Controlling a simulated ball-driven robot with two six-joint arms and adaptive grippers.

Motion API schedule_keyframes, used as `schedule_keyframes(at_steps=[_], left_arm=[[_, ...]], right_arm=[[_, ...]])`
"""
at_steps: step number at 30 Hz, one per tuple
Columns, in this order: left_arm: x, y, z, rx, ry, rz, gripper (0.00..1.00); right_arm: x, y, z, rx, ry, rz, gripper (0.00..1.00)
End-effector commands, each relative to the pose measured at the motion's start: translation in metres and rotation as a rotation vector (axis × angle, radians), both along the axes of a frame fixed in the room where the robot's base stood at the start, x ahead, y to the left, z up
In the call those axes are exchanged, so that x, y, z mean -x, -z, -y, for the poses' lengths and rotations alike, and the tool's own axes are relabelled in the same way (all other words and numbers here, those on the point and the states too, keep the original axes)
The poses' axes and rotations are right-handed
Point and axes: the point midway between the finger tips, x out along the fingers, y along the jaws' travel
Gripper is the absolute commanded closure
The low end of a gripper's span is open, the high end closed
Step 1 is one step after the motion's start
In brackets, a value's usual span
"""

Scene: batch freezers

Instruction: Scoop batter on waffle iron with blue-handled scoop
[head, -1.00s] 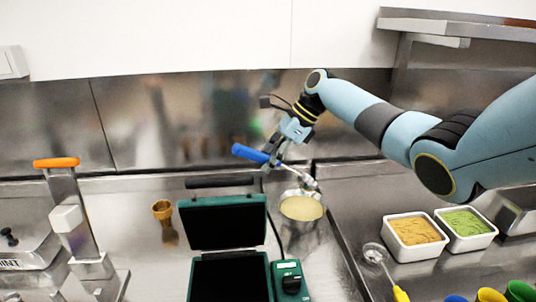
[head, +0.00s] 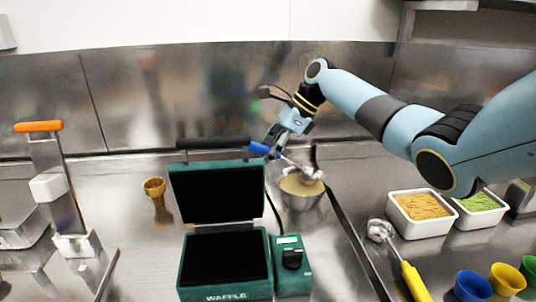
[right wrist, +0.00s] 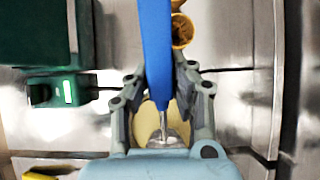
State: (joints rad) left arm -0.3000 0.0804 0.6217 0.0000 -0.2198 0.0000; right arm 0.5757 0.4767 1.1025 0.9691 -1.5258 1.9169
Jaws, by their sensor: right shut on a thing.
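My right gripper (head: 272,143) is shut on the blue handle (head: 259,149) of the scoop. The handle also shows between the fingers in the right wrist view (right wrist: 155,60). The scoop's metal head (head: 312,173) is at the back rim of the metal bowl (head: 300,203) of pale batter (head: 298,187); whether it touches the batter I cannot tell. The green waffle iron (head: 226,262) stands open left of the bowl, its dark lid (head: 215,193) raised and its lower plate bare. My left gripper is not in view.
A waffle cone (head: 154,190) stands left of the iron. An orange-handled press (head: 45,170) is at far left. At right are two white tubs (head: 421,232), a yellow-handled scoop (head: 412,280) and coloured cups (head: 472,285). A dark counter seam runs right of the bowl.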

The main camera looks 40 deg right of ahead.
Motion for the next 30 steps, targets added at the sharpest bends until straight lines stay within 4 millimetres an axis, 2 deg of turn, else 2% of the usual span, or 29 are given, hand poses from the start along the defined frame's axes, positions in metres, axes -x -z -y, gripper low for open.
schedule_keyframes(at_steps=[1,7,15,22,30], left_arm=[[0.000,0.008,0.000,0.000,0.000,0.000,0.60],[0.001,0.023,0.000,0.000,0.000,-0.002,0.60],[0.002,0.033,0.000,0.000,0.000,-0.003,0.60],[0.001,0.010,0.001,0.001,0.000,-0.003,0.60],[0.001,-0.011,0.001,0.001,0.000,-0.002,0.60]], right_arm=[[0.000,0.006,0.000,0.000,0.000,0.000,1.00],[0.001,0.016,0.002,0.000,-0.001,0.000,1.00],[0.012,0.014,0.022,0.002,0.000,0.000,1.00],[0.008,0.016,0.013,0.091,-0.002,-0.051,1.00],[0.007,0.001,0.013,0.088,0.000,-0.048,1.00]])
